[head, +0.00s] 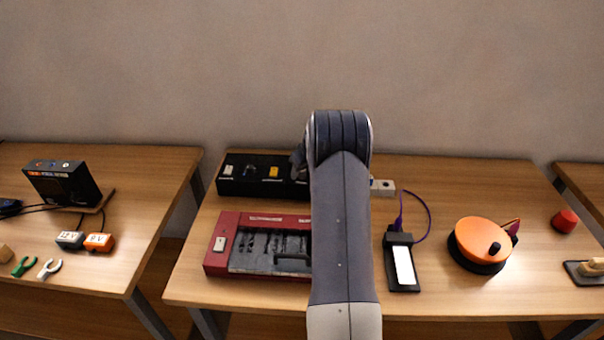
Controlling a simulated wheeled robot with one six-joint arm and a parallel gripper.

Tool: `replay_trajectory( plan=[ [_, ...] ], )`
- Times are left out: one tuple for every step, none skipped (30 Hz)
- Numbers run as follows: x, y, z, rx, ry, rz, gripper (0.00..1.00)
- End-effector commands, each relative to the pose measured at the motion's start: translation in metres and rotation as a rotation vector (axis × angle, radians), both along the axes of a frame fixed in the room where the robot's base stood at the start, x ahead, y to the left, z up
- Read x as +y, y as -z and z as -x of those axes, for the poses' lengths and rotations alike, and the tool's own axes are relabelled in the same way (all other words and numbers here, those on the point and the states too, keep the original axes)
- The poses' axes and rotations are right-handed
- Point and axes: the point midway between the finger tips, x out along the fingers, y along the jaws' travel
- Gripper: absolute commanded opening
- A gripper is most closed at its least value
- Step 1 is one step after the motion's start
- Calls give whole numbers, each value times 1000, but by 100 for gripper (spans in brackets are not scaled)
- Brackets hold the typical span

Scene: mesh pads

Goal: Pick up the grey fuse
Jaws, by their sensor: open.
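I cannot make out a grey fuse for certain. A black box (258,187) at the back of the middle table carries a small pale grey-white piece (229,170), a dark piece (249,171) and a yellow piece (274,172); any of these is too small to identify surely. My arm rises through the middle of the head view and covers the box's right part. Only a dark bit of my wrist shows left of the arm, over the box. My gripper's fingers are hidden behind the arm.
A red tray-like case (216,259) lies in front of the black box. Right of my arm are a black device with a white panel (404,266), a purple cable (429,215) and an orange disc (481,238). A red cylinder (565,221) stands near the right edge.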

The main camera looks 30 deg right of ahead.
Motion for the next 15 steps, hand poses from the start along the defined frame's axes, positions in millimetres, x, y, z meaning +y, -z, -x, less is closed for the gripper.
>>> replay_trajectory(
  plan=[
    [0,0,0,0,0,0,50],
    [0,0,0,0,0,0,50],
    [0,0,0,0,0,0,49],
    [0,0,0,0,0,0,46],
    [0,0,0,0,0,0,44],
    [0,0,0,0,0,0,40],
    [0,0,0,0,0,0,38],
    [0,0,0,0,0,0,35],
    [0,0,0,0,0,0,32],
    [0,0,0,0,0,0,30],
    [0,0,0,0,0,0,27],
    [0,0,0,0,0,0,24],
    [0,0,0,0,0,0,22],
    [0,0,0,0,0,0,19],
    [0,0,0,0,0,0,16]
  ],
)
